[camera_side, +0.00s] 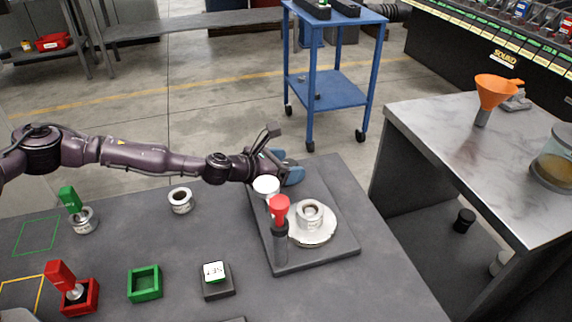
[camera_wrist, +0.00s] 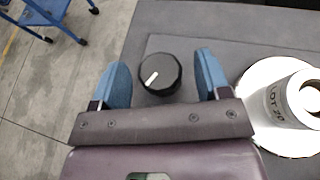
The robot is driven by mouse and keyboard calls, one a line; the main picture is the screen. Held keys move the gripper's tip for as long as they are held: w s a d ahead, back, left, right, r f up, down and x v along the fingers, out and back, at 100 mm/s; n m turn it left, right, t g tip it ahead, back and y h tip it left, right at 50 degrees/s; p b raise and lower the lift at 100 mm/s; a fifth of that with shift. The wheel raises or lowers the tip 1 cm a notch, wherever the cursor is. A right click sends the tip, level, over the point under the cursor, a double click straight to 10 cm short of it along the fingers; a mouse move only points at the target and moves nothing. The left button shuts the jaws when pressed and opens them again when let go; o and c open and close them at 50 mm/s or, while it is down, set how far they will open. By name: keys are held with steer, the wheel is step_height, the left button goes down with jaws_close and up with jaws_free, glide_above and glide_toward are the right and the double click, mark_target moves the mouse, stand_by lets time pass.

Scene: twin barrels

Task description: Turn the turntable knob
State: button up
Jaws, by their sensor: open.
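The black knob (camera_wrist: 160,73) has a faceted round rim and a white pointer line aimed to the lower left in the wrist view. It sits on the grey base plate (camera_side: 340,246). My gripper (camera_wrist: 162,60) is open, its two blue fingers on either side of the knob with gaps between. In the side view my gripper (camera_side: 286,166) is over the far end of the plate and the knob is hidden. The pale turntable disc (camera_side: 318,236) carries a white cup (camera_side: 309,214) with lettering; the disc (camera_wrist: 262,130) and cup (camera_wrist: 297,98) are right of the gripper in the wrist view.
A red-topped dark post (camera_side: 279,232) stands at the plate's near left. A white open pot (camera_side: 180,201), a green tray (camera_side: 145,284), a red tray (camera_side: 80,298) and a SET button block (camera_side: 216,282) are on the table's left and front.

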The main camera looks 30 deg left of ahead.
steer(key=c, duration=0.9)
steer(key=shift+c, duration=0.2)
steer(key=shift+h, duration=0.3)
steer(key=m+g+h, duration=0.2)
steer(key=m, duration=0.1)
steer(key=shift+w+a, duration=0.15)
steer(key=shift+w+m+g+h, duration=0.1)
steer(key=shift+m+g+h, duration=1.4)
steer(key=shift+m+g, duration=0.5)
steer(key=shift+m+g+h, duration=0.3)
steer(key=shift+m+g, duration=0.1)
steer(key=o, duration=0.9)
